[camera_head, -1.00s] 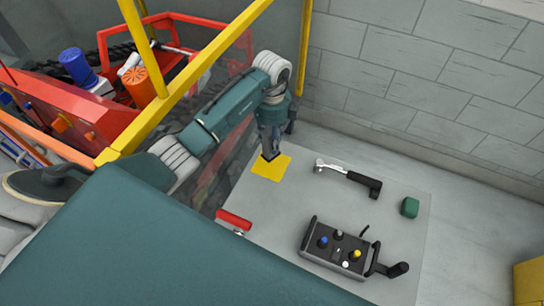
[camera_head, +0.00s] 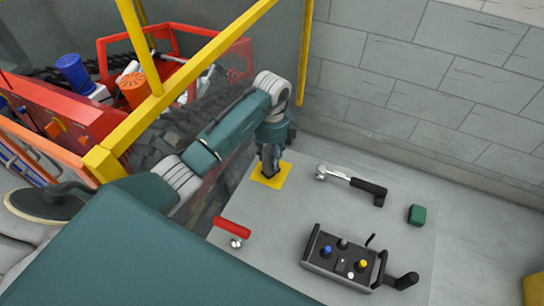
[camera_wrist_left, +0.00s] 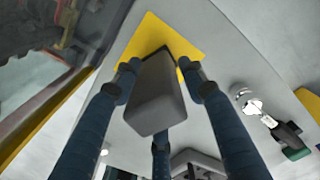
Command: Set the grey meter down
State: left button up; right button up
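The grey meter (camera_wrist_left: 157,95) is a smooth grey block between the three dark fingers of my left gripper in the left wrist view. The fingers close around its sides. In the head view my left gripper (camera_head: 268,173) points down at the yellow square (camera_head: 284,179) on the pale mat, and the meter is mostly hidden by the fingers. The yellow square also shows behind the meter in the left wrist view (camera_wrist_left: 195,40). I cannot tell whether the meter touches it. My right gripper is not in view.
On the pale mat (camera_head: 300,215) lie a black-handled wrench (camera_head: 366,186), a green block (camera_head: 417,214), a control box (camera_head: 338,262) and a red-handled tool (camera_head: 233,228). A yellow frame (camera_head: 205,60) and red carrier (camera_head: 70,120) stand left. A block wall is behind.

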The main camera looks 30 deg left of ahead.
pick_arm(q)
notch_tip(320, 180, up, 12)
jog(key=p, duration=1)
jog(key=shift+r, duration=0.2)
jog(key=shift+f, duration=0.1)
